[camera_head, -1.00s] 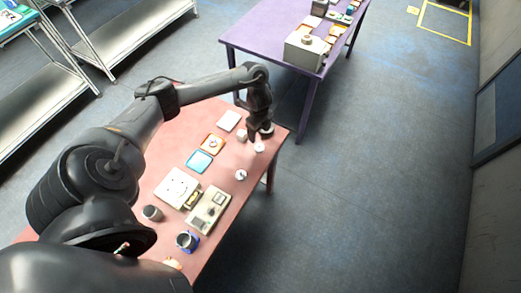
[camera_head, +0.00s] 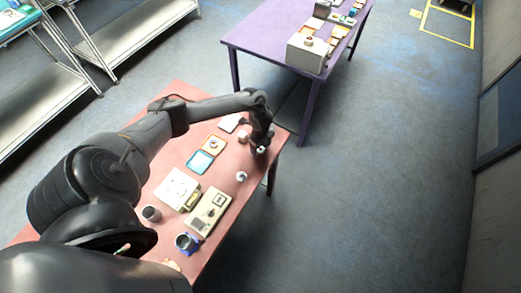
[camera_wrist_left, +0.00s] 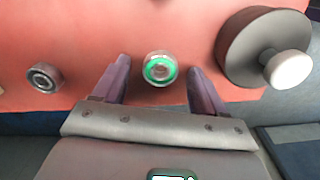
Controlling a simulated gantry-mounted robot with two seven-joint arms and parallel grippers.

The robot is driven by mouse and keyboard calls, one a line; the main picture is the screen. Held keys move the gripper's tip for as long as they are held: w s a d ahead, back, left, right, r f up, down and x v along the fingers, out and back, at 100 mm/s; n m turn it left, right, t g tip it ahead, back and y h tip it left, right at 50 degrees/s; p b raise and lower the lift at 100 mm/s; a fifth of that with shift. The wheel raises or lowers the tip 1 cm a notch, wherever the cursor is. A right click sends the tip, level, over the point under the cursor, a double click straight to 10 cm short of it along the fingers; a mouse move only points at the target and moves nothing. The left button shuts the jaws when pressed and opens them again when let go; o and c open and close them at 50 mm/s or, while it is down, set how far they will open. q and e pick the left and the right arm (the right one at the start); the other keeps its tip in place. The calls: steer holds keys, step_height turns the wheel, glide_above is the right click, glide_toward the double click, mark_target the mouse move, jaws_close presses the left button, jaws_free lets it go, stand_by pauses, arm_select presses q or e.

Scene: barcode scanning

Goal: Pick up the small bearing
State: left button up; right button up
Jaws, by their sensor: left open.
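A small round bearing (camera_wrist_left: 159,68) with a silvery rim and green ring sits between the open fingers of my left gripper (camera_wrist_left: 157,82) in the left wrist view. A gap shows on both sides, so the fingers do not touch it. In the head view my left gripper (camera_head: 259,146) is low over the far right part of the red table, with the white bearing (camera_head: 262,151) showing at its tips. Another ring-shaped metal part (camera_wrist_left: 44,77) lies left of the fingers; in the head view it is the part (camera_head: 241,176) nearer the camera. My right gripper is not visible.
A grey disc with a white knob (camera_wrist_left: 265,48) stands close beside the right finger. The table edge is close.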

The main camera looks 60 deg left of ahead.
arm_select(q)
steer(key=shift+f, duration=0.1)
steer(key=c, duration=1.2)
steer(key=shift+o, duration=0.2)
